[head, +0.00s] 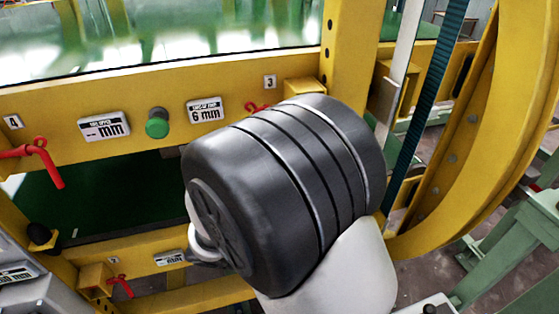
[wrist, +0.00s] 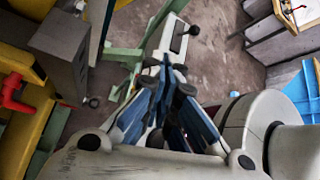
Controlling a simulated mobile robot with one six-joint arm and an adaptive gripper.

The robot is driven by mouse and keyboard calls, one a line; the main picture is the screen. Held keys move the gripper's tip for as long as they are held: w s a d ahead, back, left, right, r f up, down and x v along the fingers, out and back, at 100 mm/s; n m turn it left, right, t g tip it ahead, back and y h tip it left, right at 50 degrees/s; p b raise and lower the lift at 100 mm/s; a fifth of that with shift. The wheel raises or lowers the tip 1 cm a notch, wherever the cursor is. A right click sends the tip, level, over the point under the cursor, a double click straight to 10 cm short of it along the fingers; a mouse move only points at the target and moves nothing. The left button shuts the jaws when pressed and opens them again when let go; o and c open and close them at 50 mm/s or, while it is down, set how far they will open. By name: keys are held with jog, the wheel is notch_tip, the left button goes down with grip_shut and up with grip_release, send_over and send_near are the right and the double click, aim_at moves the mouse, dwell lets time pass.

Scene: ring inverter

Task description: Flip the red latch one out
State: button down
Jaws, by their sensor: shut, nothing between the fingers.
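Several red latches show in the head view. One is a red lever (head: 40,160) at the left end of the upper yellow beam, by a plate marked 4. A second red latch (head: 258,107) is by the plate marked 3, partly hidden by my arm. A third, small red latch (head: 122,286) is on the lower yellow beam, below a small plate (head: 113,260) too small to read surely. My gripper (wrist: 168,78) shows in the wrist view, blue fingers together and empty. A red latch (wrist: 15,92) is at its left, apart from it. My arm hides my gripper in the head view.
A green button (head: 157,123) is on the upper beam between two mm plates. A curved yellow ring (head: 478,130) stands at the right. In the wrist view, a grey box (wrist: 62,55) is at upper left, bare floor (wrist: 220,60) lies ahead and a blue object (wrist: 300,90) is at right.

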jog(key=a+f+n+t+p, duration=0.1)
jog(key=a+f+n+t, duration=0.5)
jog(key=n, duration=0.5)
jog(key=a+f+n+t+y+p, duration=0.1)
jog(key=a+f+n+t, duration=0.5)
jog(key=f+n, duration=0.4)
jog(key=shift+w+a+f+n, duration=0.25)
jog(key=shift+w+a+n, duration=0.05)
jog(key=shift+a+n, duration=0.1)
jog(key=shift+w+d, duration=0.1)
jog(key=r+b+x, duration=0.1)
jog(key=x, duration=0.8)
jog(key=shift+w+d+f+b, duration=0.25)
jog(key=shift+w+f+b, duration=0.1)
jog(key=shift+f, duration=0.05)
jog(key=shift+s+a+b, duration=0.15)
jog(key=shift+s+a, duration=0.1)
jog(key=shift+a, duration=0.65)
jog(key=shift+s+a+b, duration=0.15)
jog(key=shift+s+a, duration=0.1)
jog(key=shift+a, duration=0.65)
